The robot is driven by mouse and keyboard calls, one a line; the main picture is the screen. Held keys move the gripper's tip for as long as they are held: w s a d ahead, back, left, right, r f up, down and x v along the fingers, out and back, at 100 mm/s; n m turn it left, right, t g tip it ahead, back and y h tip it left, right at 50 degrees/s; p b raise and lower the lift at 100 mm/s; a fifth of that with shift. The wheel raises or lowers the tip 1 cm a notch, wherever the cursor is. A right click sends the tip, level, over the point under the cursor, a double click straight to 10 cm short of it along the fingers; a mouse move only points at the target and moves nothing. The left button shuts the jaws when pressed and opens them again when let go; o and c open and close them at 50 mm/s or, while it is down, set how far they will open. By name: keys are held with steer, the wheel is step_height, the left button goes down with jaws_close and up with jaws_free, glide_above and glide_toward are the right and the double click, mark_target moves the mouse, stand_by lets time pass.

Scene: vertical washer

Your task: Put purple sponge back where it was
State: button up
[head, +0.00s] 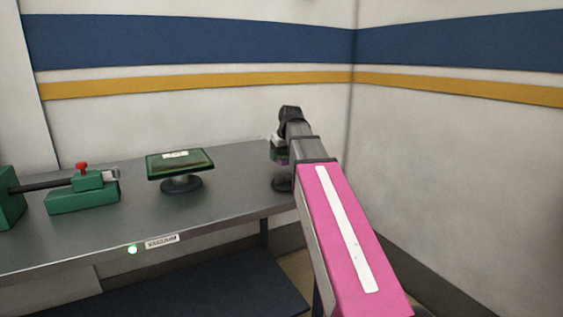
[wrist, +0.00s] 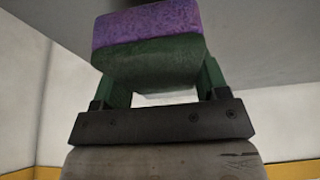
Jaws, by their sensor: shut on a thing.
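The sponge has a purple layer and a dark green layer, and shows large in the wrist view (wrist: 150,25). My gripper (wrist: 157,72) is shut on it, with green fingers on both sides of the green layer. In the head view my gripper (head: 279,150) is at the right end of the table, above a dark round base (head: 283,184). Only a small bit of purple shows there, and my arm hides much of the spot. I cannot tell whether the sponge touches the base.
The grey metal table (head: 225,190) runs along the wall. A green-topped pad on a round stand (head: 180,165) stands left of my gripper. A green fixture with a red knob (head: 82,190) is farther left. The wall corner is close on the right.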

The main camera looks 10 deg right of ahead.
mark_target(287, 156)
steer(key=shift+f, duration=1.35)
steer(key=shift+f, duration=0.15)
steer(key=o, duration=1)
steer(key=v, duration=1.2)
